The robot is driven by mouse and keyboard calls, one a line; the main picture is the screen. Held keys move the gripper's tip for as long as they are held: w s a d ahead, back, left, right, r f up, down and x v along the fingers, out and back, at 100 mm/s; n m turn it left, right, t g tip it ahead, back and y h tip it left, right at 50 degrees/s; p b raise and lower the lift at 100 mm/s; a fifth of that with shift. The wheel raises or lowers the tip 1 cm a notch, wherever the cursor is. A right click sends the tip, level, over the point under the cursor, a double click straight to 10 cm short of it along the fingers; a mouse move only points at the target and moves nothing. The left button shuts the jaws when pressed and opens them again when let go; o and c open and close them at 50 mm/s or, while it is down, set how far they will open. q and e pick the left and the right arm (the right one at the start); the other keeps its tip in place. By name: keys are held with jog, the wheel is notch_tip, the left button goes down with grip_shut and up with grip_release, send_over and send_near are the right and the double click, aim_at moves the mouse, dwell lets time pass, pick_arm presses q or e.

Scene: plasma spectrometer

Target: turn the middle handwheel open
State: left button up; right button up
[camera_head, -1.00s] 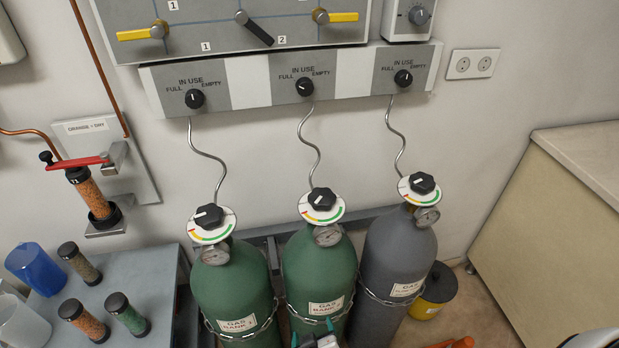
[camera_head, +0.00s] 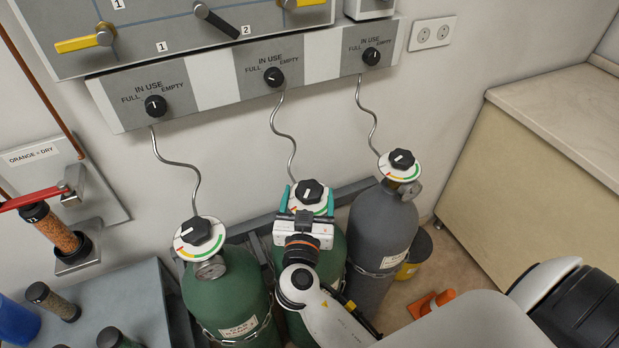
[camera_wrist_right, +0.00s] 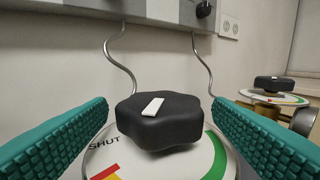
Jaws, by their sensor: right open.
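The middle handwheel (camera_head: 309,192) is a black lobed knob with a white mark, on top of the middle green cylinder (camera_head: 333,262). A white dial disc (camera_head: 322,208) with coloured arcs lies under it. In the right wrist view the handwheel (camera_wrist_right: 160,121) sits between the two teal ridged fingers, with a gap on each side. The word SHUT and a red patch show on the disc at left, a green arc at right. My right gripper (camera_head: 308,193) is open around the handwheel, apart from it. My left gripper is not in view.
The left handwheel (camera_head: 196,232) on another green cylinder and the right handwheel (camera_head: 401,159) on a grey cylinder (camera_head: 382,235) flank the middle one. Curved metal pipes (camera_head: 288,140) rise behind to the grey panel (camera_head: 240,78). A counter (camera_head: 560,105) stands at right.

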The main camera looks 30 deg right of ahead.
aim_at(310, 181)
jog(key=shift+p+x, duration=0.45)
jog(key=shift+x, duration=1.4)
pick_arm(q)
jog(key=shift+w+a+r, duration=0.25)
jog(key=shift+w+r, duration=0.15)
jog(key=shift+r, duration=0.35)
pick_arm(e)
jog(key=c, duration=1)
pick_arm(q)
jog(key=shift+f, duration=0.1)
